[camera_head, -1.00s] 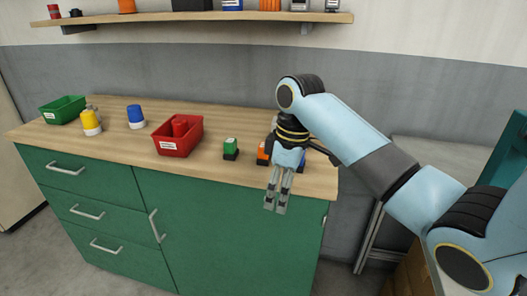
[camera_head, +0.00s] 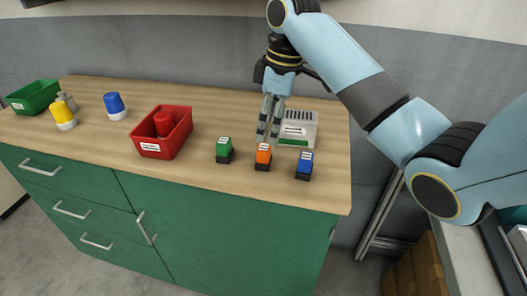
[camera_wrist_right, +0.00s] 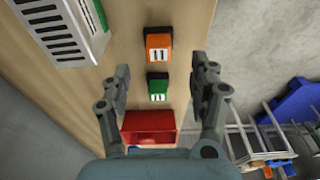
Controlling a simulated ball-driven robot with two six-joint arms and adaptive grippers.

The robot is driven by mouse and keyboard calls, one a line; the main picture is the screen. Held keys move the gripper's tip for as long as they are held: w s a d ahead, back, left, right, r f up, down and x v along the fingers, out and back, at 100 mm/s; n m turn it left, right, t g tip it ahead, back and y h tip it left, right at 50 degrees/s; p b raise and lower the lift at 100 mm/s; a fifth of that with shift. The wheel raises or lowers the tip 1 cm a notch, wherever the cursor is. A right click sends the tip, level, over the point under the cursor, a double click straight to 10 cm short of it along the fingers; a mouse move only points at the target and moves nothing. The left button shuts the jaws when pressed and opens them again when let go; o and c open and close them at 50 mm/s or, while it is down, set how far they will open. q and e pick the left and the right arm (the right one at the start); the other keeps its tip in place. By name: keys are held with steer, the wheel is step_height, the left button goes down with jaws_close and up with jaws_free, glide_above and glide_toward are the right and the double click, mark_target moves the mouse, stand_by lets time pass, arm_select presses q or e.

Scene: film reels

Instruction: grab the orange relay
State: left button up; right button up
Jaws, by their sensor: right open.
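The orange relay (camera_head: 263,155) stands on the wooden bench top, between the green relay (camera_head: 223,150) and the blue relay (camera_head: 304,166). My right gripper (camera_head: 268,138) points down, open and empty, just behind and above the orange relay in the head view. In the right wrist view, the orange relay (camera_wrist_right: 158,44) shows beyond the open fingertips (camera_wrist_right: 164,72), roughly centred between the two fingers. The green relay (camera_wrist_right: 157,88) shows between the fingers there. My left gripper is in neither view.
A grey vented box (camera_head: 298,128) stands behind the orange and blue relays. A red bin (camera_head: 164,133) with a red item inside is left of the green relay. Blue (camera_head: 115,106) and yellow (camera_head: 62,116) items and a green bin (camera_head: 34,97) stand farther left.

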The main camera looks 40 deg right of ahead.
mark_target(264, 147)
step_height(264, 147, down, 2)
steer(key=shift+w+a+f, duration=0.1)
steer(key=shift+w+a, duration=0.05)
steer(key=shift+w+f, duration=0.15)
steer(key=shift+f, duration=0.15)
steer(key=f, duration=0.3)
steer(key=shift+w+a+f, duration=0.25)
steer(key=shift+a+f, duration=0.05)
steer(key=shift+w+f, duration=0.1)
steer(key=shift+f, duration=0.5)
steer(key=c, duration=1.2)
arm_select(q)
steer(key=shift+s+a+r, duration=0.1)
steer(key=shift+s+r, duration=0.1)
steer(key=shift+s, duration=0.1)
arm_select(e)
steer(key=shift+c, duration=0.2)
steer(key=shift+r, duration=0.15)
